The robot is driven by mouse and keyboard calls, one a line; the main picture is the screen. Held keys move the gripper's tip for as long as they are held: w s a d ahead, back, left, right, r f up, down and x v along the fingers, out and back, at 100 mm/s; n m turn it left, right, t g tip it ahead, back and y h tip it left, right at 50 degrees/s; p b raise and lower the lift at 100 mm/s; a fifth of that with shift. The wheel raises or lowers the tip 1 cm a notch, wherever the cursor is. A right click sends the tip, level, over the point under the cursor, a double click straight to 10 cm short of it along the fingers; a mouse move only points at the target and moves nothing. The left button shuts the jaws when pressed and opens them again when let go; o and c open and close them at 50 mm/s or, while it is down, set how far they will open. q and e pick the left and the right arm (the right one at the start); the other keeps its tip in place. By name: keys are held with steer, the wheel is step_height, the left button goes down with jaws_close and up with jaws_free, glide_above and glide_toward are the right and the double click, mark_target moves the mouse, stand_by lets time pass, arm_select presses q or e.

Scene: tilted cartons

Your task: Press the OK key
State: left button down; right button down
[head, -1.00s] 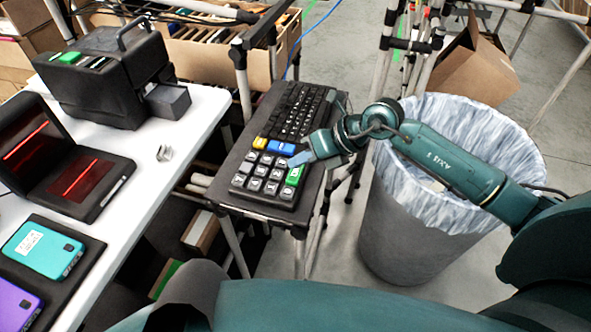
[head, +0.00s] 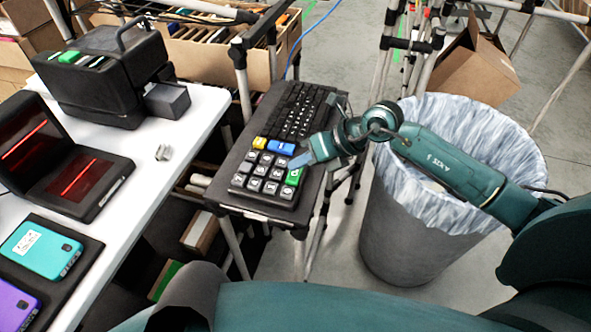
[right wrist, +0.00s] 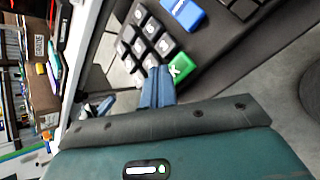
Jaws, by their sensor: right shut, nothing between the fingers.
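The green OK key (head: 293,176) is at the right side of the keypad block, below the blue and yellow keys. It also shows in the right wrist view (right wrist: 181,68), just beyond my fingertips. My right gripper (head: 301,160) is shut and empty, with its blue-grey fingers over the top edge of the green key. In the right wrist view the shut fingers (right wrist: 158,88) point at the keypad, with the tips beside the green key's left edge. I cannot tell whether they touch it. My left gripper is not in view.
The keyboard (head: 297,110) with the keypad lies on a narrow dark stand. A lined bin (head: 400,220) stands right of it, under my right arm. A white table (head: 190,125) at the left carries a black printer-like device (head: 105,85), a scanner (head: 75,180) and phones (head: 40,250).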

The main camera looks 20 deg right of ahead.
mark_target(300, 173)
steer(key=shift+f+b, duration=0.3)
steer(key=shift+f, duration=0.15)
stand_by(0.3)
steer(key=shift+r, duration=0.1)
steer(key=shift+r+p, duration=0.75)
steer(key=shift+r, duration=0.05)
step_height(300, 173, up, 5)
steer(key=p, duration=0.4)
stand_by(0.8)
